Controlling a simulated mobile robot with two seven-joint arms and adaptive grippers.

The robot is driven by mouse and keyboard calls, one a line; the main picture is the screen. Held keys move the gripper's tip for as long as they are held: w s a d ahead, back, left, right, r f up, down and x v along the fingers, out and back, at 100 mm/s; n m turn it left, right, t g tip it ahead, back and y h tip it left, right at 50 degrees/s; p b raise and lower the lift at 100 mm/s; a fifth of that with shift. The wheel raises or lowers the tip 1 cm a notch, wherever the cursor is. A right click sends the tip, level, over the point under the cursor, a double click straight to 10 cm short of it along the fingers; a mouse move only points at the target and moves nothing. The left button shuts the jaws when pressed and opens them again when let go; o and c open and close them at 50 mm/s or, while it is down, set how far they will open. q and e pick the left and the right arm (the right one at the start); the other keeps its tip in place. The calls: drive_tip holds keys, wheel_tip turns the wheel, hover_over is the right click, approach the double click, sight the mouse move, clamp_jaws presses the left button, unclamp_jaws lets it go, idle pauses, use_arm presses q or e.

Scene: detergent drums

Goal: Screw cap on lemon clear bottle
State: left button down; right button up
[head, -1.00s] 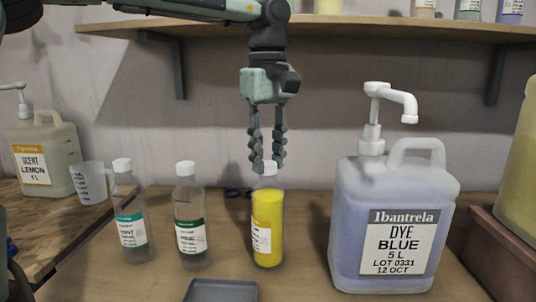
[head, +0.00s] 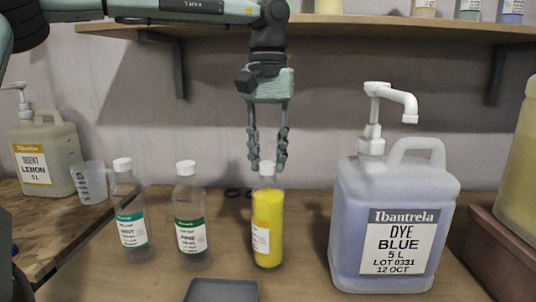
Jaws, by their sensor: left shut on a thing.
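The bottle with yellow liquid (head: 267,228) stands upright on the table, and its label is turned partly to the left. A white cap (head: 267,169) sits at the top of its neck. My left gripper (head: 267,168) comes down from above and is shut on the cap, with one finger on each side. Whether the cap is fully seated on the thread cannot be told. My right gripper does not show.
Two clear bottles with white caps, mint (head: 130,215) and pine (head: 189,216), stand to the left. A blue dye jug (head: 388,220) with a pump stands close on the right. A grey tray (head: 222,290) lies in front. A shelf (head: 330,30) runs above.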

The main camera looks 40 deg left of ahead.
use_arm(q)
drive_tip(key=shift+a+f, duration=0.1)
drive_tip(key=shift+f, duration=0.1)
drive_tip(key=c, duration=1.4)
unclamp_jaws()
drive_tip(key=shift+w, duration=0.1)
drive_tip(key=shift+r, duration=0.1)
drive_tip(key=shift+r, duration=0.1)
drive_tip(key=n, duration=0.3)
drive_tip(key=shift+n, duration=1.5)
